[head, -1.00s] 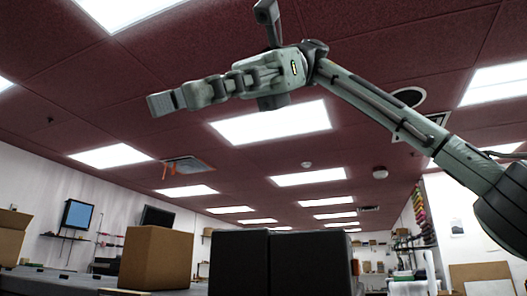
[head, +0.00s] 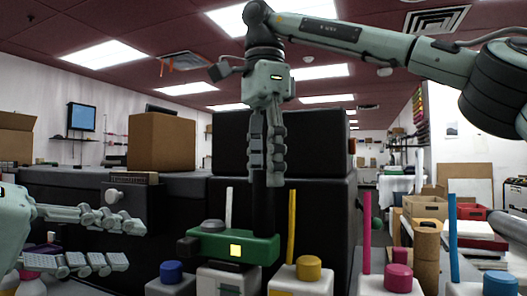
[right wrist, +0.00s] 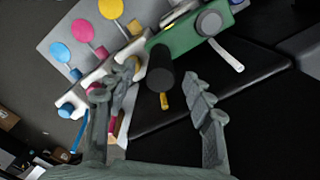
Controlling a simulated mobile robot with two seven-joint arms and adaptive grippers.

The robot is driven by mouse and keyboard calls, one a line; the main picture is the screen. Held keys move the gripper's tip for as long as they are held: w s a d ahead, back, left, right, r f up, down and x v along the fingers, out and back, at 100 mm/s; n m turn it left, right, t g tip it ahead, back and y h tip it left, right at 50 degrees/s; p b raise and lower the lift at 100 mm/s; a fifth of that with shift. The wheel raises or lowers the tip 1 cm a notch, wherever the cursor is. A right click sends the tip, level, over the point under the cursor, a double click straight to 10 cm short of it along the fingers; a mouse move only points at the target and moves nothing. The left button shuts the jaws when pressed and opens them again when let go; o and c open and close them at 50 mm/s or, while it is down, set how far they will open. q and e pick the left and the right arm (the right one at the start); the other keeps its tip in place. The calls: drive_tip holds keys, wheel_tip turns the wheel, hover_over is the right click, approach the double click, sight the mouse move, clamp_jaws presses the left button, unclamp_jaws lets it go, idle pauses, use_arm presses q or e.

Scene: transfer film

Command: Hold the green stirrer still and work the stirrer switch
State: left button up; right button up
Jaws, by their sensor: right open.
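I cannot tell which part is the switch. My right gripper (head: 266,178) points down over the post; in the right wrist view, its open fingers (right wrist: 160,78) are on either side of the post's dark end (right wrist: 160,66), apparently without gripping. The green stirrer (right wrist: 180,38) shows beyond. My left gripper (head: 132,245) is open and empty at lower left.
White pots with coloured caps and upright strips stand along the front, including yellow (head: 308,268), magenta (head: 398,278) and blue (head: 171,272) caps. Black equipment (head: 315,210) stands behind. A cardboard box (head: 162,142) sits at back left.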

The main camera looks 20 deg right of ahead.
sight(265, 199)
drive_tip(key=shift+f, duration=2.55)
drive_tip(key=shift+c, duration=0.5)
clamp_jaws()
use_arm(q)
clamp_jaws()
drive_tip(key=w+a+f+n+t+h, duration=0.1)
drive_tip(key=w+a+f+n+h, duration=0.2)
drive_tip(key=a, duration=0.3)
drive_tip(key=shift+w+a+f+n, duration=0.2)
drive_tip(key=shift+w+n, duration=0.3)
drive_tip(key=shift+n, duration=0.2)
